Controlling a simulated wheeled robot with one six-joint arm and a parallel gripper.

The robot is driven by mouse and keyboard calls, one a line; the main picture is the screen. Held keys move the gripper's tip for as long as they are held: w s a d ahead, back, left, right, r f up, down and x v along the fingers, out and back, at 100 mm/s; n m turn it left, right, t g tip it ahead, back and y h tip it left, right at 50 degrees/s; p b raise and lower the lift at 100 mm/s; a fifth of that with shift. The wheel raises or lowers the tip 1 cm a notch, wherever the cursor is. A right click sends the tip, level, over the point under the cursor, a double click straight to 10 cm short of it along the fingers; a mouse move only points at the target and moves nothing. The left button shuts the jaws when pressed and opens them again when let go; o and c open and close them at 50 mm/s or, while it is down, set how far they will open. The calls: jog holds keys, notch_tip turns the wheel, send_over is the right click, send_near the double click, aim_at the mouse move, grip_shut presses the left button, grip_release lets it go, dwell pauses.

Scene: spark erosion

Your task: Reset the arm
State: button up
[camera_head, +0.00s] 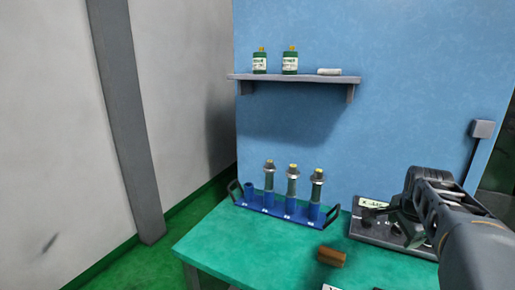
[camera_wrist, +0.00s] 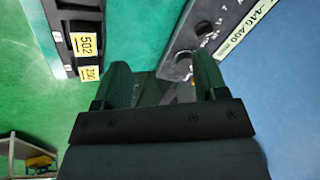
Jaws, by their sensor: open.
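My gripper (camera_head: 408,226) is at the right of the head view, in front of a flat grey device with a pale label (camera_head: 373,203) on the green table. In the wrist view my gripper (camera_wrist: 160,88) shows two dark fingers spread apart with nothing held between them. A dark panel edge with a knob and a pale label strip (camera_wrist: 250,25) lies beyond the right finger. My arm reaches in from the right edge and hides part of the grey device.
A blue rack (camera_head: 283,207) holds several upright tool holders on the green table (camera_head: 225,245). A wall shelf (camera_head: 295,77) carries two green bottles and a white roll. A dark unit with yellow labels (camera_wrist: 87,44) is upper left in the wrist view.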

jog(key=s+a+f+n+y+p, duration=0.1)
jog(key=s+a+f+n+p, duration=0.1)
jog(key=s+a+n, duration=0.4)
jog(key=s+a+f+n+y+p, duration=0.1)
jog(key=s+a+f+n+p, duration=0.2)
jog(key=s+a+n, duration=0.4)
jog(key=a+n, duration=0.4)
jog(key=a, duration=0.3)
jog(key=shift+a+n, duration=0.25)
jog(key=shift+n, duration=0.05)
dwell(0.5)
